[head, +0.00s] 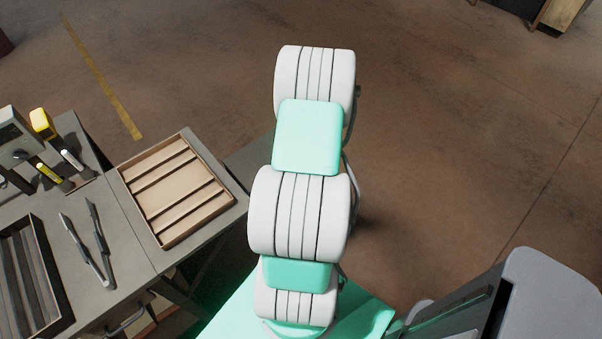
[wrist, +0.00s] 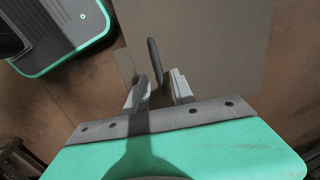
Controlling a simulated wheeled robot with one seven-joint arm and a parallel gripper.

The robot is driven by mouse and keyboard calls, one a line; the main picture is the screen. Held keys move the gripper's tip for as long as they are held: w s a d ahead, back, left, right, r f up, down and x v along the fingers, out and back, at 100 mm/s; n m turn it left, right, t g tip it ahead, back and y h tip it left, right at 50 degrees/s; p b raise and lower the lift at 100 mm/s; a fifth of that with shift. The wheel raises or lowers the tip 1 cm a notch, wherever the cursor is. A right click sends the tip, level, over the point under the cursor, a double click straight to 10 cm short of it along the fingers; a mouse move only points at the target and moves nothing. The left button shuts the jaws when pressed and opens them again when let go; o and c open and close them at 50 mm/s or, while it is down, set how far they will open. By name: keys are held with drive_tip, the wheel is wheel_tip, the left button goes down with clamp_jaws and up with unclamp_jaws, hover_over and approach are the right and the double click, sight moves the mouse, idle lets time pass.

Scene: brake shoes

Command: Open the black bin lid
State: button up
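My gripper (wrist: 158,88) shows in the wrist view with its two pale fingers apart. A dark, curved bar handle (wrist: 154,60) stands in front of the fingers, its lower end in line with the gap between them. The handle is on or in front of a flat grey-beige panel (wrist: 215,50); I cannot tell whether the fingers touch it. No black bin or bin lid can be made out in either view. In the head view my arm fills the middle and my gripper is hidden.
In the head view a grey workbench (head: 125,215) at the left holds a wooden slotted tray (head: 182,188), a dark tray (head: 35,275) and hand tools (head: 92,245). Brown floor (head: 450,130) lies open to the right. A yellow line (head: 100,75) crosses the floor.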

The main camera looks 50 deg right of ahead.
drive_tip(key=shift+w+f, duration=0.2)
drive_tip(key=shift+f, duration=0.8)
clamp_jaws()
drive_tip(key=shift+r, duration=0.1)
idle(0.6)
